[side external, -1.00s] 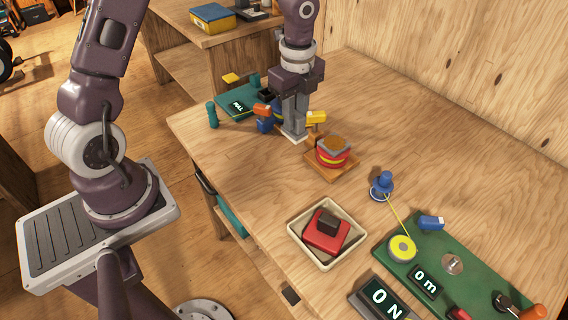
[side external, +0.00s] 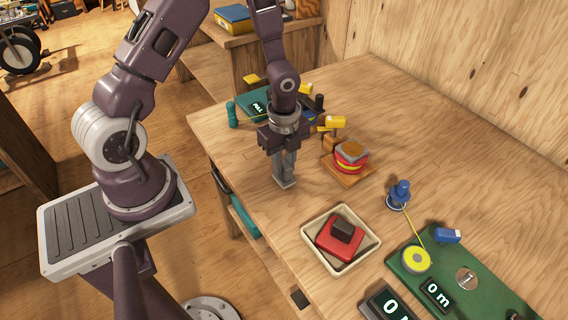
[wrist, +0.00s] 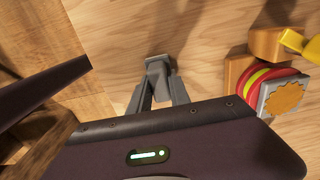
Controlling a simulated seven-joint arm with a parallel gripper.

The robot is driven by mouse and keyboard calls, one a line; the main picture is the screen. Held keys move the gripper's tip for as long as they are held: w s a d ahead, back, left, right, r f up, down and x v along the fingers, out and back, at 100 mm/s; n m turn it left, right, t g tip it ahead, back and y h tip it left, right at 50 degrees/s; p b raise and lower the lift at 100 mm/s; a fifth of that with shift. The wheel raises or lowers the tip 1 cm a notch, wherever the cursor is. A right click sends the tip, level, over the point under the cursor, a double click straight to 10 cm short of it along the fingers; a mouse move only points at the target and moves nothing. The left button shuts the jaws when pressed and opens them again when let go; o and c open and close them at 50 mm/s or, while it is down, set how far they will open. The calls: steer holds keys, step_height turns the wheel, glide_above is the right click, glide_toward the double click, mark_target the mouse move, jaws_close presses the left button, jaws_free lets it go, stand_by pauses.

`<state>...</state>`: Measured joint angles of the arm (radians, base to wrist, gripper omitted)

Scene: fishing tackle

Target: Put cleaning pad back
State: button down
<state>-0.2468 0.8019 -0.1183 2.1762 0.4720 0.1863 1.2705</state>
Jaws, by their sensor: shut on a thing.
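My gripper (side external: 285,182) points down low over the wooden bench, between the tray and the teal mat. A red block with a dark block on top (side external: 340,237) lies in the cream tray (side external: 310,225), apart from my gripper. A square grey pad with an orange-brown patch (wrist: 284,96) sits on a red and yellow round stack (side external: 349,161), right of my gripper. I cannot tell which is the cleaning pad.
The round stack stands on a wooden board (side external: 340,174) beside a yellow-topped piece (side external: 335,121). A teal mat with a display (side external: 259,106) lies behind. A blue spool (side external: 398,195) and a green board (side external: 408,268) are at right. The bench right of the stack is clear.

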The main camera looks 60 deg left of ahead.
steer(key=shift+f, duration=0.15)
steer(key=c, duration=1.2)
jaws_free()
step_height(320, 180, up, 12)
step_height(320, 180, up, 9)
steer(key=n+t+y, duration=0.2)
steer(key=n, duration=0.4)
glide_above(284, 163)
steer(key=s, duration=0.4)
steer(key=s+d+r+n+t+h, duration=0.2)
steer(key=s+d+r+n, duration=0.3)
steer(key=s+r+n, duration=0.3)
steer(key=s+n+t, duration=0.1)
steer(key=s+n, duration=0.3)
steer(key=shift+s+d+r+t, duration=0.2)
steer(key=shift+r+t, duration=0.1)
steer(key=shift+r, duration=0.1)
